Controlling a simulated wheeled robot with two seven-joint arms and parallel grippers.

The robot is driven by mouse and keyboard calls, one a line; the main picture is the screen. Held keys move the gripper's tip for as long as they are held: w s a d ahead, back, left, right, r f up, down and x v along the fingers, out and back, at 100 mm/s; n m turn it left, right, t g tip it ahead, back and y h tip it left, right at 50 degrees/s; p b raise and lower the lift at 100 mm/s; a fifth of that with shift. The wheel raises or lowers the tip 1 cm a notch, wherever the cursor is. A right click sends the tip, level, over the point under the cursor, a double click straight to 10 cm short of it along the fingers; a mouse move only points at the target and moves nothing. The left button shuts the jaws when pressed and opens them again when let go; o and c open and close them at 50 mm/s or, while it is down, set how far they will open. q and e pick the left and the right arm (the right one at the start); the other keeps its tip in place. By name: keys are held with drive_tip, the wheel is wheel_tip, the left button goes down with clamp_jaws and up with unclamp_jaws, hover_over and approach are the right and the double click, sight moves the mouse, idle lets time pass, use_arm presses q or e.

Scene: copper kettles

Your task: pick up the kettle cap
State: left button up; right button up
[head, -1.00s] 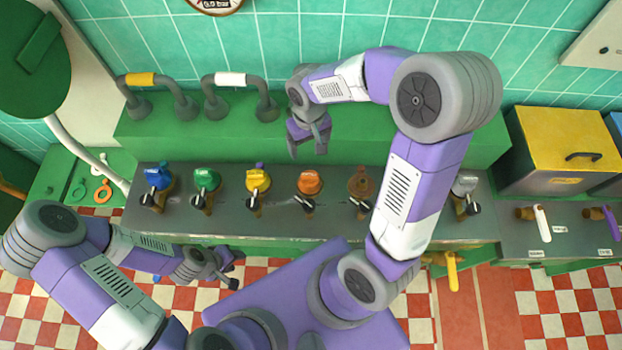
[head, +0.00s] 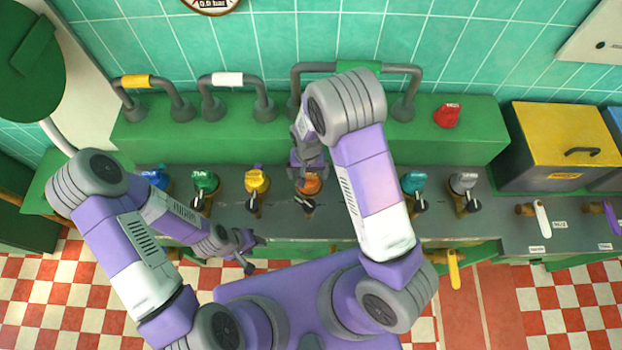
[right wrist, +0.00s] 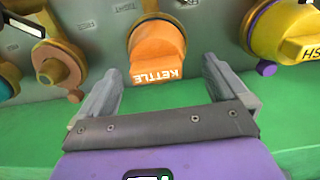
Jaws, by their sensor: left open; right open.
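The kettle cap is orange with white KETTLE lettering. It sits on the panel in the right wrist view (right wrist: 157,50), and its orange top shows in the head view (head: 311,184). My right gripper (head: 308,166) is open over it in the head view. In the right wrist view, the open right gripper (right wrist: 160,72) has one finger on each side of the cap's lettered end, with visible gaps and no grip. My left gripper (head: 254,254) is open and empty in front of the panel, low and to the left.
A yellow cap (head: 257,179), green cap (head: 205,181), teal cap (head: 414,181) and grey cap (head: 464,182) share the row. A bare brass fitting (right wrist: 58,66) stands beside the kettle cap. A red cap (head: 447,116) rests on the green ledge (head: 480,140). Pipe handles line the back.

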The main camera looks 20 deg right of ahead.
sight(309, 179)
drive_tip(key=f, duration=0.4)
drive_tip(key=shift+s+d+f, duration=0.1)
drive_tip(key=shift+s+f, duration=0.05)
drive_tip(key=shift+s, duration=0.1)
drive_tip(key=shift+c, duration=0.5)
drive_tip(key=c, duration=0.7)
drive_tip(key=shift+r, duration=0.2)
wheel_tip(309, 179, up, 10)
drive_tip(key=shift+f+p, duration=0.1)
drive_tip(key=shift+p, duration=0.2)
